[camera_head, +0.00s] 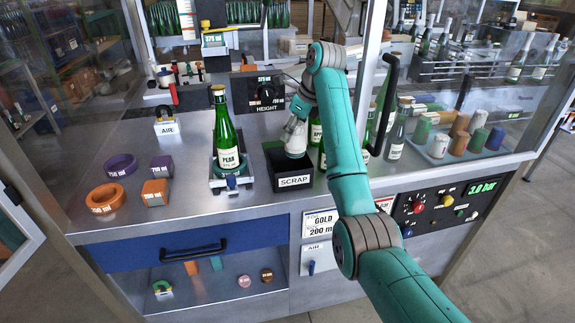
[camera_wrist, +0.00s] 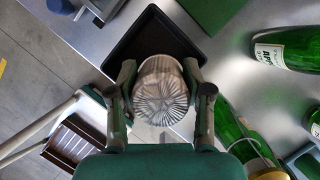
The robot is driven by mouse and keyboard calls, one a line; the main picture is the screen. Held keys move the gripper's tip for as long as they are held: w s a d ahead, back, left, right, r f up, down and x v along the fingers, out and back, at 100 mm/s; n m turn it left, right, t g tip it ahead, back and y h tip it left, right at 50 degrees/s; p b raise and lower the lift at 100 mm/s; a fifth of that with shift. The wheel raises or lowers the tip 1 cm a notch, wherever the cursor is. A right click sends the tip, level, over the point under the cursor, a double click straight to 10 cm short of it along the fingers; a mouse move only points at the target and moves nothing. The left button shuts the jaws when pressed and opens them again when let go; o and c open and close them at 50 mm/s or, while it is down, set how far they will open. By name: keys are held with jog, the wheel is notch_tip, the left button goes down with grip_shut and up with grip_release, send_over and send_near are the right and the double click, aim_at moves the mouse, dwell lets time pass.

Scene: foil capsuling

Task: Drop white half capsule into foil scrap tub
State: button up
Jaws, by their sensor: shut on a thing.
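The white half capsule (camera_wrist: 161,92) shows its pleated end in the wrist view, held between the two fingers of my gripper (camera_wrist: 160,76). My gripper is shut on it. In the head view the pale capsule (camera_head: 296,143) hangs at the mouth of the black foil scrap tub, which bears a SCRAP label (camera_head: 294,181). The tub (camera_wrist: 150,22) lies behind the capsule in the wrist view, its dark inside partly hidden. I cannot tell how far the capsule's lower end reaches into the tub.
A green PEAR bottle (camera_head: 227,140) stands in a holder left of the tub. More green bottles (camera_wrist: 285,50) stand close on the tub's other side. Coloured rings (camera_head: 105,198) lie at the bench's left. A tray of capsules (camera_head: 445,145) sits at right.

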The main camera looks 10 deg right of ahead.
aim_at(292, 148)
jog(key=shift+f, duration=2.95)
jog(key=o, duration=0.8)
jog(key=shift+c, duration=0.2)
